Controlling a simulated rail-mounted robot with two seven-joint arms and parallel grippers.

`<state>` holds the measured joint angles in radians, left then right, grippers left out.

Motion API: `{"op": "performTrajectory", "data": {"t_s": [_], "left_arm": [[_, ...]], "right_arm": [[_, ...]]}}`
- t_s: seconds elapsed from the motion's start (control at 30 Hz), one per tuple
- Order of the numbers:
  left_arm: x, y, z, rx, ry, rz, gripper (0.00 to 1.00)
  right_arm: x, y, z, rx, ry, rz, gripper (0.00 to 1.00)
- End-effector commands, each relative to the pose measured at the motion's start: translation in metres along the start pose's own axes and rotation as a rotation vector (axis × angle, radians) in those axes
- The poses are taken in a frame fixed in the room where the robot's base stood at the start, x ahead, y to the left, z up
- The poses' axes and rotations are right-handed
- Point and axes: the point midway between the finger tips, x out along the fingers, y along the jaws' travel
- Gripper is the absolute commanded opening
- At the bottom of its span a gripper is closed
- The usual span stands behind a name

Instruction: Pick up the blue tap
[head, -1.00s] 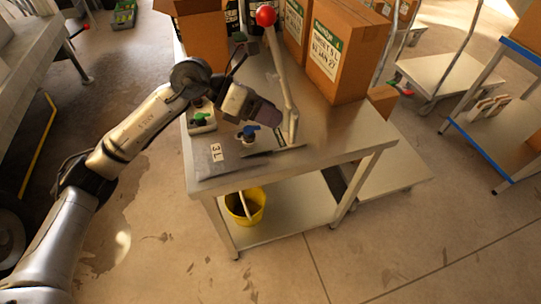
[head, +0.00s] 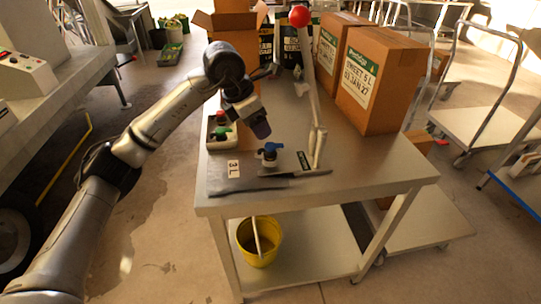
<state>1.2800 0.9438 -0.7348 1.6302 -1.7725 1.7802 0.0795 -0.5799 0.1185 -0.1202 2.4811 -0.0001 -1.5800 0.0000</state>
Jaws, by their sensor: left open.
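The blue tap (head: 269,152) stands upright on the near part of the metal table (head: 345,174), with a blue handle over a dark body. My left gripper (head: 261,129) hangs above and slightly to the left of the tap, apart from it. It is open with nothing seen in it, though its fingers look dark and partly merged. My right gripper is not in view.
A tray with red and green knobs (head: 217,142) is left of the tap. A 3L label (head: 233,169) and a flat dark piece (head: 293,173) lie nearby. A red-balled lever (head: 316,110) rises at right. Cardboard boxes (head: 381,80) stand behind. A yellow bucket (head: 259,256) sits on the lower shelf.

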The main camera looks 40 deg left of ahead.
Motion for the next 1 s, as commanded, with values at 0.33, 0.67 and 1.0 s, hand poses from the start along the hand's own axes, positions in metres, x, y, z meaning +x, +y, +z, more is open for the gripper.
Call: {"op": "performTrajectory", "data": {"t_s": [0.33, 0.67, 1.0], "left_arm": [[0.043, 0.000, 0.000, 0.000, 0.000, -0.001, 0.64], [0.077, 0.002, -0.002, 0.001, -0.001, -0.003, 0.64], [0.093, 0.003, 0.000, 0.001, -0.001, -0.001, 0.64]], "right_arm": [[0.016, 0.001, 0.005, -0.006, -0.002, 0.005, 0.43], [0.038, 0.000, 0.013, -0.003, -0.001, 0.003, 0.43], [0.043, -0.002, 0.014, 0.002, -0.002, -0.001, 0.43]]}}
